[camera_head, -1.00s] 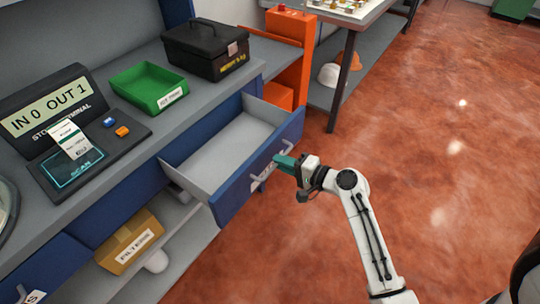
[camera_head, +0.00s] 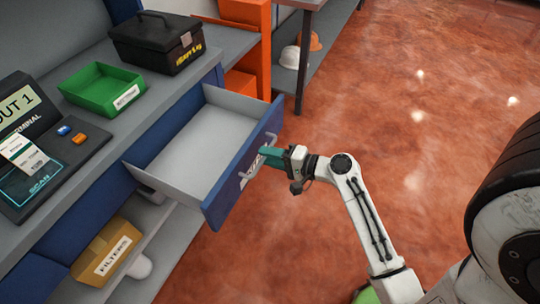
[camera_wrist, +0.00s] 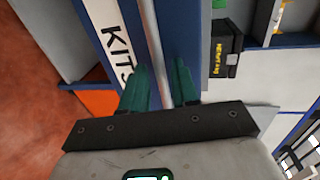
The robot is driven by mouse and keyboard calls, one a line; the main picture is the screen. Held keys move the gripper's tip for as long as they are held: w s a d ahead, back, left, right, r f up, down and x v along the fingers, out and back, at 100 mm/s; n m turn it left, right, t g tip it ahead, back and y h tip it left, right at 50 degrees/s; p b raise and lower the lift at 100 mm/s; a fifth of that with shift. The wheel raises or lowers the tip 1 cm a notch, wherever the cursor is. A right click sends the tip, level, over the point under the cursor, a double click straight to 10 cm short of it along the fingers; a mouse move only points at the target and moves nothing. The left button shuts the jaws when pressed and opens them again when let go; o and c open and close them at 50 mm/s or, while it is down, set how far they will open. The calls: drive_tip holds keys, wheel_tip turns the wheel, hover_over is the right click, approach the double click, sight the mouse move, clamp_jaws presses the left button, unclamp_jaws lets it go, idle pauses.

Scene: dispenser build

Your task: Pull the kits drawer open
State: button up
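The kits drawer (camera_head: 208,138) stands pulled out from the blue and grey counter, with its bare grey inside showing. Its blue front carries a KITS label, readable in the wrist view (camera_wrist: 112,40), and a metal bar handle (camera_wrist: 150,42). My gripper (camera_head: 265,155) is at this handle, in front of the drawer. The finger ends partly hide the handle in the head view.
On the counter are a green tray (camera_head: 102,91), a black toolbox (camera_head: 157,42) and a terminal (camera_head: 45,165). A FILTERS box (camera_head: 106,255) sits on the shelf below. The red floor to the right is clear.

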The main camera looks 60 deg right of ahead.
drive_tip(key=shift+o, duration=0.6)
drive_tip(key=b+v, duration=0.1)
drive_tip(key=v, duration=0.9)
drive_tip(key=shift+s, duration=0.35)
drive_tip(key=s+a+f+n+g, duration=0.1)
drive_tip(key=a+f+n+g, duration=0.3)
drive_tip(key=a+n+g, duration=0.3)
drive_tip(key=s+a+f+n+g, duration=0.2)
drive_tip(key=a+f+n+g, duration=0.2)
drive_tip(key=a+n+g, duration=0.3)
drive_tip(key=a+n, duration=0.2)
drive_tip(key=n, duration=0.1)
drive_tip(key=shift+a+f+g+h, duration=0.25)
drive_tip(key=shift+f+g+h, duration=0.05)
drive_tip(key=shift+f+h, duration=0.1)
